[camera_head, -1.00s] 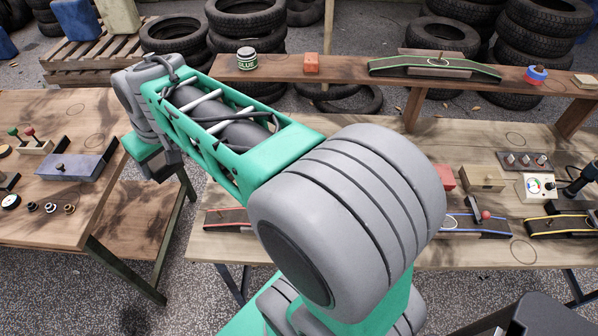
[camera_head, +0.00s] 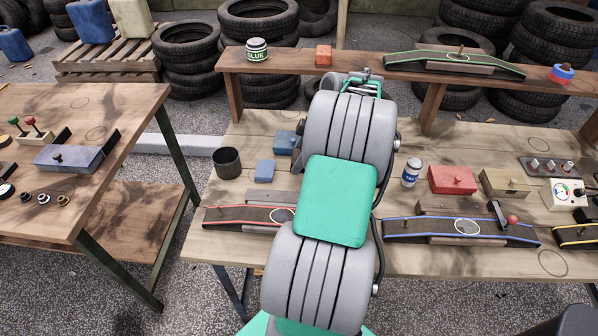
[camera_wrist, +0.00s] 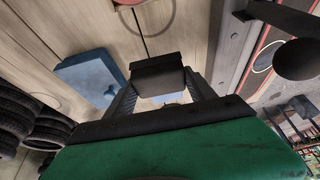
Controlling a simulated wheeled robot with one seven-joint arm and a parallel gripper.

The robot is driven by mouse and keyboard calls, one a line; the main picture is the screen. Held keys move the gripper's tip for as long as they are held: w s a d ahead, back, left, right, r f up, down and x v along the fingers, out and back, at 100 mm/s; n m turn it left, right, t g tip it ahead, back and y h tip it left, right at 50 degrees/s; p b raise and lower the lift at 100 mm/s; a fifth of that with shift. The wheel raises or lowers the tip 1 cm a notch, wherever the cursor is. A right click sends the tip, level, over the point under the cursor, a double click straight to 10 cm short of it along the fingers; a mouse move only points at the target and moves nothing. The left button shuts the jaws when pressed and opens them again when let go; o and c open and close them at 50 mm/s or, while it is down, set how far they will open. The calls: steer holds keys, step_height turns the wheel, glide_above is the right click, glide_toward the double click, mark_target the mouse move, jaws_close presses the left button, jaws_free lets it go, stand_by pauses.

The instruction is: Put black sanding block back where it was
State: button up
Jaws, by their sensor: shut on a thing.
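The black sanding block (camera_wrist: 158,75) is held between the two dark fingers of my gripper (camera_wrist: 160,88) in the wrist view. My gripper is shut on it, and the block appears to be above the wooden workbench (camera_head: 235,140). In the head view my arm hides the gripper and the block. A ring outline (camera_wrist: 157,18) is drawn on the wood beyond the block in the wrist view. In the head view, other rings show on the red-edged ramp (camera_head: 250,216), the blue-edged ramp (camera_head: 420,227) and the bench's right front (camera_head: 552,262).
A blue block (camera_head: 264,171) and a dark cup (camera_head: 227,162) stand left of my arm. A white-and-blue can (camera_head: 411,173), red box (camera_head: 452,180) and wooden box (camera_head: 505,184) stand right. A raised shelf (camera_head: 290,75) runs along the back, carrying a glue jar (camera_head: 257,50).

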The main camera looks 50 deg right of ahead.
mark_target(299, 176)
steer(key=shift+f, duration=2.45)
steer(key=o, duration=1.3)
steer(key=shift+r, duration=0.15)
